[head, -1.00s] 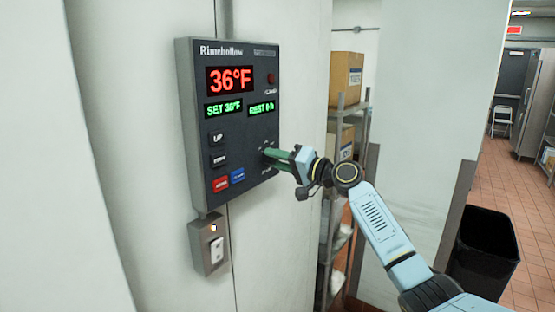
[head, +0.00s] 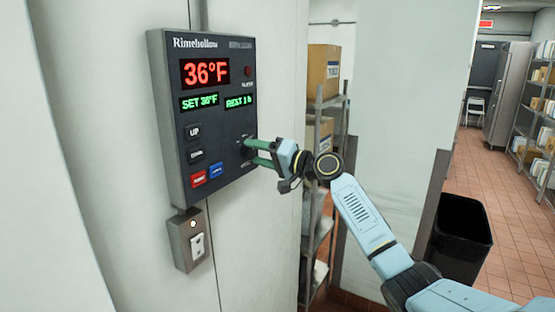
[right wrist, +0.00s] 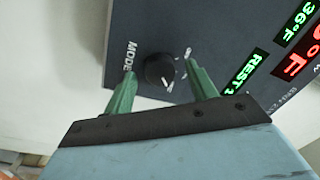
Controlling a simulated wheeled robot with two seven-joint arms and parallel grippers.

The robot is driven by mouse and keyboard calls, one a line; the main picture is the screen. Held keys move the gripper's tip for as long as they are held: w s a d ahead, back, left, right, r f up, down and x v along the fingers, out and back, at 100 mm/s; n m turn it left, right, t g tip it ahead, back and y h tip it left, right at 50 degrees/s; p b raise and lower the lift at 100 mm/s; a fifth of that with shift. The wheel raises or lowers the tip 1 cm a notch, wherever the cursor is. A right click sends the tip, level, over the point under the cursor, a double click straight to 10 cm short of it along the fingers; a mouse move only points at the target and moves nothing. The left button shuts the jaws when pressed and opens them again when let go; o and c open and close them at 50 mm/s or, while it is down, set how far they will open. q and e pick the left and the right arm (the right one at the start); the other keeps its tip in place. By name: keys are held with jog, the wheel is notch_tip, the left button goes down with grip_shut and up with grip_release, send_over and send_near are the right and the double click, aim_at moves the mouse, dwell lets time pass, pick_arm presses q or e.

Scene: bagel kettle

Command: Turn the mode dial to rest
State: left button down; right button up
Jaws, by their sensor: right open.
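The dark control panel (head: 205,115) hangs on the pale wall. In the right wrist view, the round black mode dial (right wrist: 160,71) sits beside the word MODE, with a white pointer mark on its lower right part. My right gripper (head: 249,152) is at the panel's lower right, over the dial. In the right wrist view, the green fingers of this gripper (right wrist: 159,64) are open, one on each side of the dial, with gaps between them and it. In the head view the fingers largely hide the dial. My left gripper is out of view.
UP (head: 194,132), red (head: 198,178) and blue (head: 216,170) buttons are on the panel's lower left. A switch box (head: 188,240) is below. Shelving with boxes (head: 323,72) stands behind my right arm; a black bin (head: 459,243) is on the right.

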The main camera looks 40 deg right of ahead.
jog(key=b+v, duration=0.4)
jog(key=v, duration=0.8)
jog(key=shift+s+d, duration=0.2)
jog(key=shift+s, duration=0.05)
jog(key=shift+f, duration=0.15)
